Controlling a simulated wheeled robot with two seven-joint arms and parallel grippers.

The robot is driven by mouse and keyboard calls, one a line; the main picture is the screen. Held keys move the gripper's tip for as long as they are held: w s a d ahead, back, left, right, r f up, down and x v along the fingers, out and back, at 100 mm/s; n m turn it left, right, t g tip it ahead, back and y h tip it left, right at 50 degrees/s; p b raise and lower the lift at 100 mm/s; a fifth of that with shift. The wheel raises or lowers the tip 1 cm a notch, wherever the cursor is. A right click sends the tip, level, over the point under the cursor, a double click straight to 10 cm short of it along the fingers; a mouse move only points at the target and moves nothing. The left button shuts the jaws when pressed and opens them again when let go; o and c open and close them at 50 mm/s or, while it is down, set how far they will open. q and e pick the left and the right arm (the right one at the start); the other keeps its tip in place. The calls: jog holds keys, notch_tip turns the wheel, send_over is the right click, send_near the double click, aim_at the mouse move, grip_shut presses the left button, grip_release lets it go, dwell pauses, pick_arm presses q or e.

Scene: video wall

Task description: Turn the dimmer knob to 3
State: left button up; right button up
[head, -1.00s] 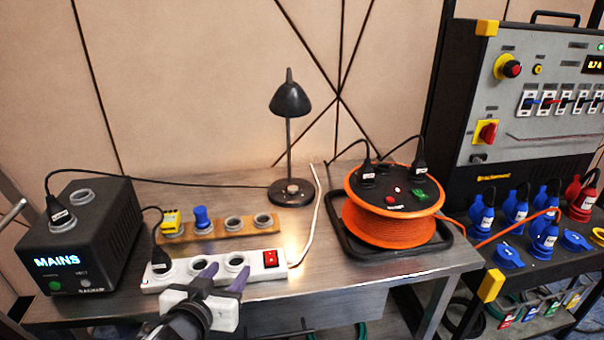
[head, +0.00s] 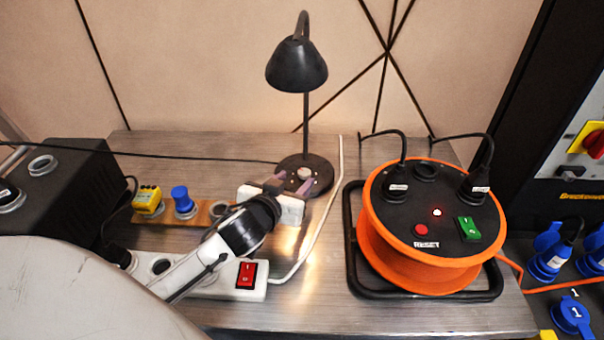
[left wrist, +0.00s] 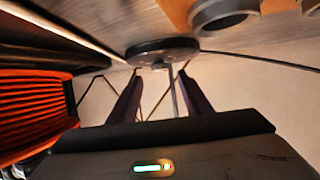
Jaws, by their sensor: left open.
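A black desk lamp (head: 297,72) stands on the metal bench, with a round black base (head: 322,172). A small pale dimmer knob (head: 304,173) sits on top of the base; its marks are too small to read. My left gripper (head: 289,182) is in front of the base, with its two dark purple fingers apart and pointing at the knob. In the left wrist view the open fingers (left wrist: 160,74) point toward the lamp base (left wrist: 150,47), with nothing held between them. I cannot tell whether a finger touches the knob. My right gripper is not in view.
An orange cable reel (head: 410,262) stands right of the lamp. A power strip (head: 258,290) with a red switch lies under my left arm. A wooden strip (head: 204,214) holds yellow and blue plugs. A black box (head: 75,160) is at left. A white cable (head: 322,222) runs beside the lamp.

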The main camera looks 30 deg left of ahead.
aim_at(303, 173)
pick_arm(q)
jog(key=x, duration=0.5)
jog(key=shift+r, duration=0.1)
jog(key=c, duration=1.1)
